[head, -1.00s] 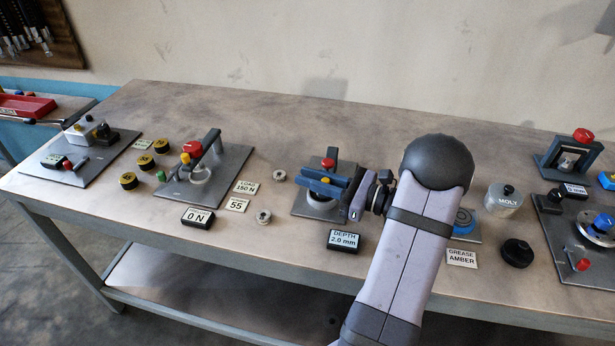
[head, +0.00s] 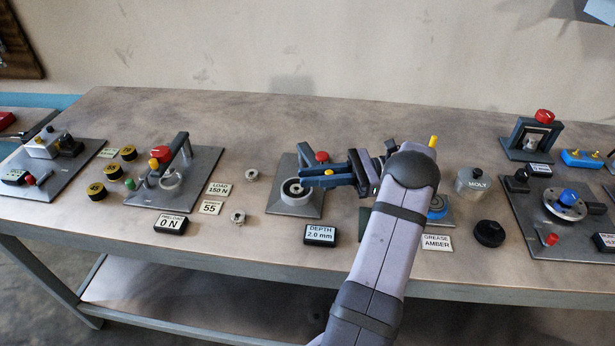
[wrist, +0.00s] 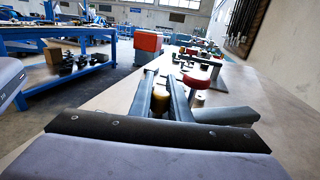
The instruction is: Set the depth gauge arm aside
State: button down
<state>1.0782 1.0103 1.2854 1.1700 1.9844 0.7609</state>
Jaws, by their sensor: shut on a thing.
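The depth gauge fixture is a grey plate (head: 274,204) with a dark upright post (head: 304,153) and a round seat with a dark-centred ring (head: 293,188). A red knob (head: 321,157) shows right of the post. My gripper (head: 328,178) reaches in from the right, and its two blue-grey fingers are shut on a yellow knob (head: 329,172), seemingly the gauge arm's handle. The wrist view shows the yellow knob (wrist: 160,100) between the fingers, with the red knob (wrist: 197,81) beyond. The fingers hide much of the gauge arm.
The depth display (head: 320,235) reading 2.0 mm stands in front of the plate. A preload fixture (head: 203,165) is to the left, with small round parts between. Right of my arm are a MOLY tin (head: 474,181) and a black knob (head: 489,233).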

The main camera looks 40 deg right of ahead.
jog(key=shift+s+d, duration=0.1)
jog(key=shift+d, duration=0.05)
dwell(0.3)
jog(key=c, duration=1.7)
grip_release()
jog(key=shift+o, duration=0.2)
jog(key=shift+r, duration=0.15)
